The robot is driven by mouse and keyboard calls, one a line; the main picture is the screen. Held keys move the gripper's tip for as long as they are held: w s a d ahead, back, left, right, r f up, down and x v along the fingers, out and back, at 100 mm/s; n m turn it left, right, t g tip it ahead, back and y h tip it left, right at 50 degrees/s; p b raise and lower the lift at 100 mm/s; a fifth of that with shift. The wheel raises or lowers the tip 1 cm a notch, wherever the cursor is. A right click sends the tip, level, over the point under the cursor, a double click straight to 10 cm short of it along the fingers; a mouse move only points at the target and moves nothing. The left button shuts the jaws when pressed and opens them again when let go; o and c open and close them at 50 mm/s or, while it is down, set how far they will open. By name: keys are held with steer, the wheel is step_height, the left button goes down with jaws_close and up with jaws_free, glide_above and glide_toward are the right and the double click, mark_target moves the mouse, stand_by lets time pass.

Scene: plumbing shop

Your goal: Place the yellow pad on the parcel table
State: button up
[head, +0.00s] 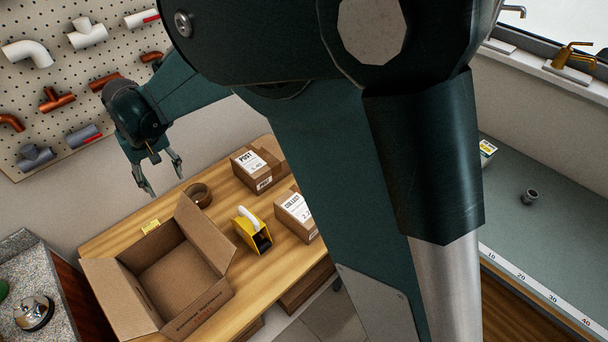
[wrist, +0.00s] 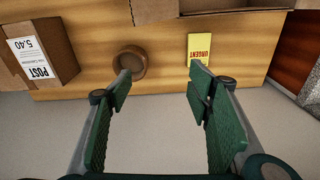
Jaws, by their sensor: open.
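The yellow pad (wrist: 200,46), marked URGENT, lies flat on the wooden parcel table (head: 104,243) near its back edge. In the head view the pad (head: 150,226) shows as a small yellow patch beside the open carton. My gripper (head: 166,184) is open and empty, above and beyond the table's back edge, apart from the pad. In the wrist view the pad shows just past the right fingertip of my gripper (wrist: 160,74), and nothing is between the fingers.
An open carton (head: 205,303) stands on the table. A brown tape roll (head: 199,194), a yellow dispenser (head: 252,232), a POST box (head: 252,169) and a COLLECT box (head: 295,214) are near it. A counter with a bell (head: 34,312) is at left, a pegboard (head: 62,100) behind.

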steer(key=w+d+r+m+t, duration=0.1)
steer(key=d+r, duration=0.4)
steer(key=d, duration=0.7)
steer(key=d+r+m+t+y, duration=0.15)
steer(key=d+r, duration=0.35)
steer(key=d, duration=0.7)
steer(key=w+d+r+m+h, duration=0.1)
steer(key=d+r, duration=0.4)
steer(key=d, duration=0.8)
steer(key=s+d+m+t, duration=0.1)
steer(key=s+d, duration=0.4)
steer(key=d, duration=0.4)
steer(key=s+d+f+m+t, duration=0.1)
steer(key=s+d+m, duration=0.1)
steer(key=s+d, duration=0.4)
steer(key=s+d+m+t+h, duration=0.1)
steer(key=s+d, duration=0.5)
steer(key=d, duration=0.7)
steer(key=shift+d+f+t, duration=0.15)
steer(key=shift+f+t, duration=0.15)
steer(key=shift+t, duration=0.25)
